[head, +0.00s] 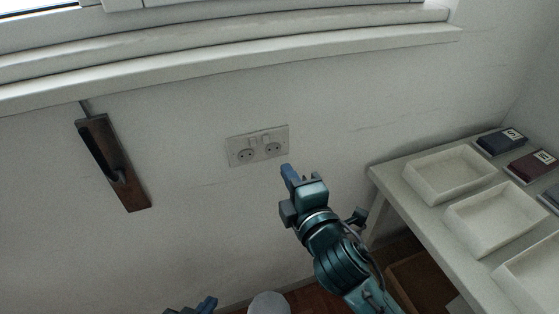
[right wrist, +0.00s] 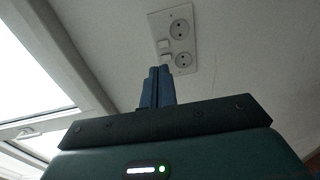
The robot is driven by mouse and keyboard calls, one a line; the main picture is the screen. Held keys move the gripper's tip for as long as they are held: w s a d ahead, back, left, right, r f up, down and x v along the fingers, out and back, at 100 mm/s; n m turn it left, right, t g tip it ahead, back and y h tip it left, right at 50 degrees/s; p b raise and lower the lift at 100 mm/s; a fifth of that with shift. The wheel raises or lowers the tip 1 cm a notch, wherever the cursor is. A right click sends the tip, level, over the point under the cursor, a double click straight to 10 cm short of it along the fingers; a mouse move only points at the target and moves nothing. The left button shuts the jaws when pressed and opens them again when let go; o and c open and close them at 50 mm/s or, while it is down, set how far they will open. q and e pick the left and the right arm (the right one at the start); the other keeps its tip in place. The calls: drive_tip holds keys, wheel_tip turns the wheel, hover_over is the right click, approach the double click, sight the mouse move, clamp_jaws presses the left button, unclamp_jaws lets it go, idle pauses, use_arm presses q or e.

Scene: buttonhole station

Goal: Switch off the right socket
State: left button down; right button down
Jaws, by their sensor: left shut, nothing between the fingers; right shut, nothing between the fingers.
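A white double socket plate (head: 257,133) is on the wall below the window sill. Its right socket (head: 272,149) and left socket (head: 246,155) sit side by side, with small rocker switches (head: 265,140) near the plate's middle. Their on or off position is too small to tell. My right gripper (head: 287,170) is shut and empty, just below and right of the plate in the head view. The right wrist view shows its closed blue fingers (right wrist: 158,72) pointing toward the plate (right wrist: 157,24), apparently apart from it. My left gripper (head: 207,304) is shut at the bottom edge, partly cut off.
A dark wooden piece with a black handle-like part (head: 126,180) is on the wall at left. A table (head: 395,179) at right holds several white trays (head: 442,189) and dark boxes (head: 502,141). The window sill (head: 230,62) juts out above. The wall around the plate is clear.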

drive_tip(key=shift+v, duration=1.7)
drive_tip(key=shift+a+r, duration=0.1)
drive_tip(key=s+d+f+m+g, duration=0.2)
drive_tip(key=s+d+f+m, duration=0.1)
drive_tip(key=f+m, duration=0.3)
drive_tip(key=s+d+f+m+g+h+p, duration=0.1)
drive_tip(key=s+d+f+m+g, duration=0.1)
drive_tip(key=s+f+m, duration=0.3)
drive_tip(key=s+d+f+m+g+h, duration=0.1)
drive_tip(key=s+d+f+m, duration=0.3)
drive_tip(key=f+m, duration=0.3)
wheel_tip(320, 180, down, 3)
drive_tip(key=shift+s+d+f+m+g, duration=0.2)
drive_tip(key=shift+s+d+m+g, duration=0.15)
drive_tip(key=shift+d, duration=0.2)
drive_tip(key=shift+d, duration=0.1)
